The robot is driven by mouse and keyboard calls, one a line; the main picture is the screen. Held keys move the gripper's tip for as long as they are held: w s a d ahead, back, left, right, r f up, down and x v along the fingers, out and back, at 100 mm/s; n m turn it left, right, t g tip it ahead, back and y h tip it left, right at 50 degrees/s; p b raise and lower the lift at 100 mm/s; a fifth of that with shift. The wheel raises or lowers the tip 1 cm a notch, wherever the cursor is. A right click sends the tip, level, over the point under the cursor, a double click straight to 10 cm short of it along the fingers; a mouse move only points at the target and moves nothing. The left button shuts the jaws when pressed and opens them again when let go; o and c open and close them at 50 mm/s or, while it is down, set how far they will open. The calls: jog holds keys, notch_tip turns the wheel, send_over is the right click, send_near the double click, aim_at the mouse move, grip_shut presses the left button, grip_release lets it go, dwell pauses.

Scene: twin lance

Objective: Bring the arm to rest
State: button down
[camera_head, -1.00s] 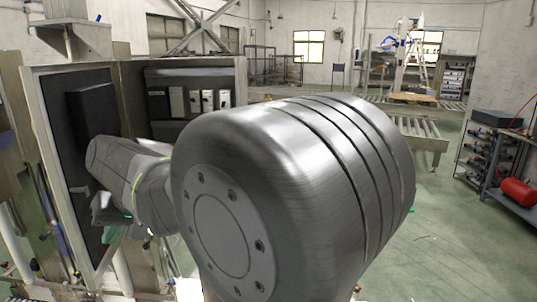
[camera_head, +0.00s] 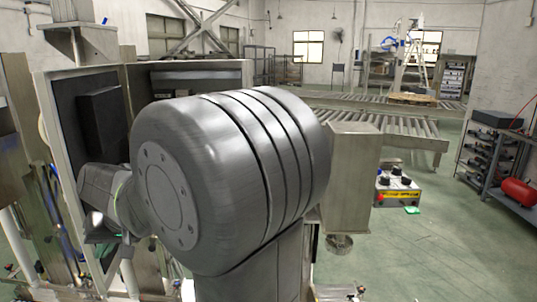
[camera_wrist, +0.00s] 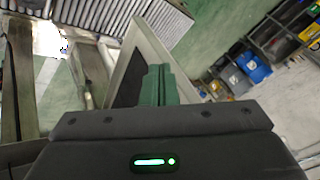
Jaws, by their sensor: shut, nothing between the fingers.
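My arm fills the middle of the head view, with a large grey rounded joint in front and a smaller link reaching to the left. My gripper shows in the wrist view (camera_wrist: 160,86) as a dark body with a green status light and short green fingers. The fingers are together, with nothing visible between them. In the head view the gripper is mostly hidden or too small to make out, near the open cabinet (camera_head: 45,100) at the left.
A metal box-shaped post (camera_head: 352,175) and a control box with knobs (camera_head: 397,196) stand right of the arm. Roller conveyors (camera_head: 400,125) run behind. A shelf with a red tank (camera_head: 518,192) is far right. Blue bins (camera_wrist: 254,67) show in the wrist view.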

jog(key=shift+w, duration=0.1)
jog(key=w+d+n+g, duration=0.1)
jog(key=w+d, duration=0.6)
jog(key=d, duration=0.4)
jog(key=w+d+n, duration=0.1)
jog(key=w+d, duration=0.6)
jog(key=d, duration=0.5)
jog(key=shift+w+d+n+g+p, duration=0.3)
jog(key=shift+n+g+p, duration=0.1)
